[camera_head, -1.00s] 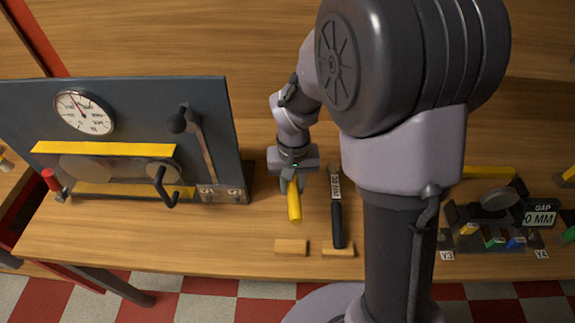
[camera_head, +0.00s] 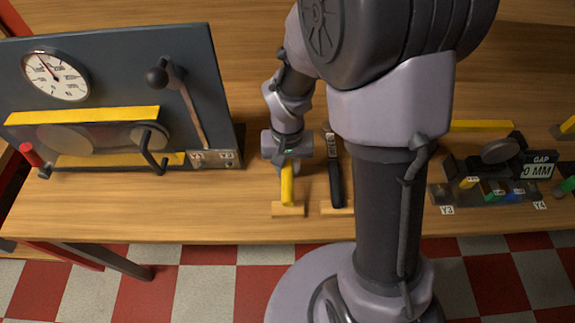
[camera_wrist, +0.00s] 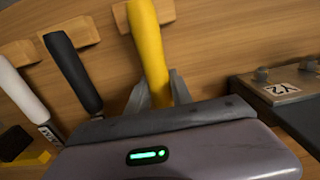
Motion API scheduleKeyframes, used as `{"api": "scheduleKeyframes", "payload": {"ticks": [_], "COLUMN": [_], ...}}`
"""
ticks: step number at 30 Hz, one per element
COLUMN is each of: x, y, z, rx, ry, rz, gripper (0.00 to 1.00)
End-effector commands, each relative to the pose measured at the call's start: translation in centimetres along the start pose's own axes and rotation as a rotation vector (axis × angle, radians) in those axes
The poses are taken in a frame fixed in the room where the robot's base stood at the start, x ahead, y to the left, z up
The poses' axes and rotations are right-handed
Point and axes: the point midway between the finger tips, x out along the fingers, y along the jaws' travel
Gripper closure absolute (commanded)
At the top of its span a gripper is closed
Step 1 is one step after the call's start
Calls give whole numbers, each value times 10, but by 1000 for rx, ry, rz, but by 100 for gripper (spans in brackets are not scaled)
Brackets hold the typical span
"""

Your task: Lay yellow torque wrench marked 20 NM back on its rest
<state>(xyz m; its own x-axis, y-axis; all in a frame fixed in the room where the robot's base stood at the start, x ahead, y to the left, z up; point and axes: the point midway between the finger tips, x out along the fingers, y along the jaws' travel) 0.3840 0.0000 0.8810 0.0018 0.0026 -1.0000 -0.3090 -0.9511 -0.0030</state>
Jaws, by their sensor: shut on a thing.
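The yellow torque wrench (camera_head: 287,188) is held in my gripper (camera_head: 287,166); no marking on it can be read. In the wrist view, the gripper's two fingers (camera_wrist: 160,92) close on both sides of the yellow handle (camera_wrist: 151,50). The handle's outer end overlaps a small wooden rest block (camera_head: 277,211) near the bench's front edge, which also shows behind the handle in the wrist view (camera_wrist: 120,17). I cannot tell whether the handle touches the block. The wrench's head end is hidden by my gripper and wrist.
A black-handled wrench (camera_head: 335,186) lies close to the right on its own block (camera_head: 337,211). The wrist view also shows a white-handled wrench (camera_wrist: 22,97). A dark panel with a gauge (camera_head: 56,75) stands left. A gap-gauge fixture (camera_head: 500,178) is at right.

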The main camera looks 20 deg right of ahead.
Motion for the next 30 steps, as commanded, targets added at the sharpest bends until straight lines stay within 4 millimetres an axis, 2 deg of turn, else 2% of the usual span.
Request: {"api": "scheduleKeyframes", "payload": {"ticks": [2, 11, 20, 26, 27, 30], "x": [9, 8, 17, 16, 16, 16], "y": [0, 0, 0, 0, 0, 0], "z": [0, 0, 0, 0, 0, 0], "rx": [0, 0, 0, 0, 0, 0], "ry": [1, 1, 1, 1, 1, 1], "rz": [0, 0, 0, 0, 0, 0], "gripper": [100, 100, 100, 100, 68, 48]}}
